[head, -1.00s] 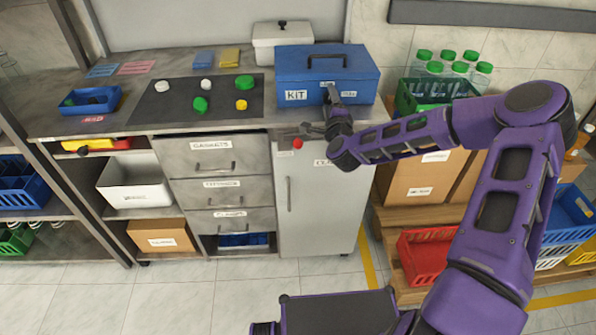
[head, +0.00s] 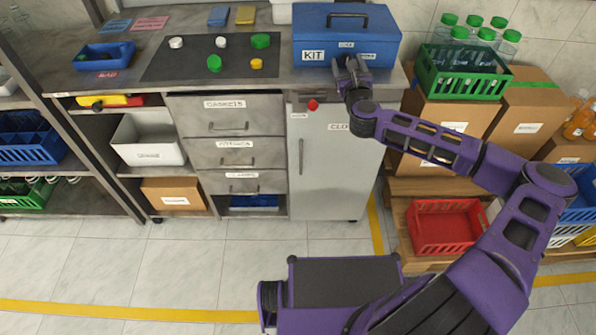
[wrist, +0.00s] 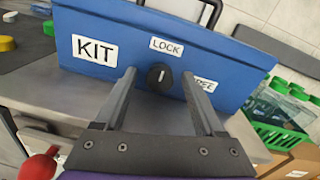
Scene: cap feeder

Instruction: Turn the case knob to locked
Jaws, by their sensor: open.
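The blue case (head: 310,34) stands on the bench, with a KIT label on its front. In the wrist view the case front (wrist: 235,70) bears a small round black knob (wrist: 158,77) with a white mark. A LOCK label (wrist: 167,46) is above the knob and a FREE label (wrist: 203,83) is to its right. The mark looks roughly upright, but its exact direction is too small to tell. My gripper (wrist: 160,73) is open, its fingers pointing at the case with the knob between them in the picture; contact is unclear. In the head view my gripper (head: 349,64) covers the knob.
The case handle (head: 347,15) rises on top. A red knob (head: 313,105) sits on the cabinet (head: 335,180) below the bench edge. A green crate of bottles (head: 460,77) stands right of the case. Coloured caps lie on a dark mat (head: 187,66) to the left.

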